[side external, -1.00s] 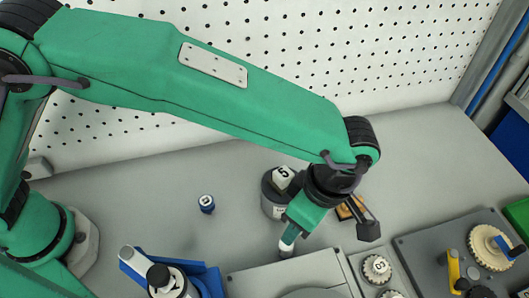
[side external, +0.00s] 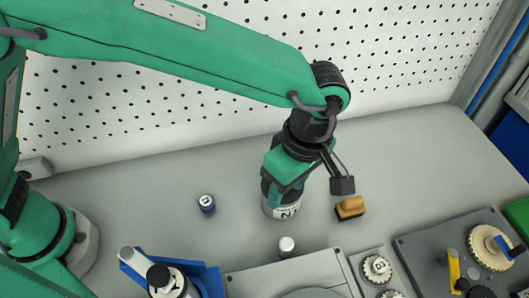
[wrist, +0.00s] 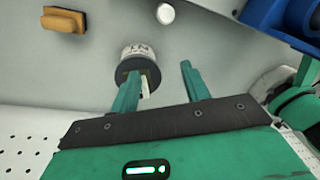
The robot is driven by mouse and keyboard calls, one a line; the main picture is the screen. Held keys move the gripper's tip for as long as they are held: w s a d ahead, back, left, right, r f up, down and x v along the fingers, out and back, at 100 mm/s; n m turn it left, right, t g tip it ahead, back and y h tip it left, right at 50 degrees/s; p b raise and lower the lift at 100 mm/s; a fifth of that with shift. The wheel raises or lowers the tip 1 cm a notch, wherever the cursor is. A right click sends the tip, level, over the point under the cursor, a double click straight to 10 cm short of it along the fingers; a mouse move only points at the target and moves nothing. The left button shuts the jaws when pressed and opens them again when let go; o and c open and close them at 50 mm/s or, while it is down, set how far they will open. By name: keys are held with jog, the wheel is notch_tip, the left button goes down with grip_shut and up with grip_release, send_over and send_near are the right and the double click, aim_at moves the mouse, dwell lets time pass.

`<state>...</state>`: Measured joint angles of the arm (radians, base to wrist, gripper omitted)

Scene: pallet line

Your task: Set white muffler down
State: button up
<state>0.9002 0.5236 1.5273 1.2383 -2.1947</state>
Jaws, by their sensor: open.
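The white muffler (side external: 287,246), a small white cylinder, stands upright on the grey bench in front of a dark canister. It also shows near the top of the wrist view (wrist: 165,13), with nothing touching it. My gripper (wrist: 158,75) is open, with its two green fingers spread apart and no muffler between them. In the side view my gripper (side external: 277,196) is behind and above the muffler, in front of the canister's upper part.
The dark canister (side external: 283,211) with a white label is close to my fingers; one finger overlaps it in the wrist view. A wooden-backed block (side external: 350,208) lies to its right. A small blue cylinder (side external: 206,204) stands left. A blue holder (side external: 211,278) and grey fixtures (side external: 415,240) line the front.

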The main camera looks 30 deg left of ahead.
jog(key=w+a+r+m+t+h, duration=0.1)
jog(key=a+r+m, duration=0.4)
jog(key=a, duration=0.6)
jog(key=w+a+r+m+t+h, duration=0.1)
jog(key=a+r+m+t, duration=0.1)
jog(key=a+r, duration=0.65)
jog(key=s+a+f+m+t, duration=0.1)
jog(key=s+a+m, duration=0.2)
jog(key=a, duration=0.6)
jog(key=s+a+f+m+t, duration=0.1)
jog(key=s+a+m+t, duration=0.1)
jog(key=s+a+m, duration=0.2)
jog(key=s+a, duration=0.2)
jog(key=a, duration=0.2)
jog(key=shift+a+f+y, duration=0.15)
jog(key=shift+a+y, duration=0.2)
jog(key=shift+y, duration=0.05)
jog(key=shift+s+a+f+m+t, duration=0.15)
jog(key=shift+s+a+m+t, duration=0.15)
jog(key=shift+m, duration=0.1)
jog(key=shift+c, duration=0.8)
jog(key=shift+w+d, duration=0.1)
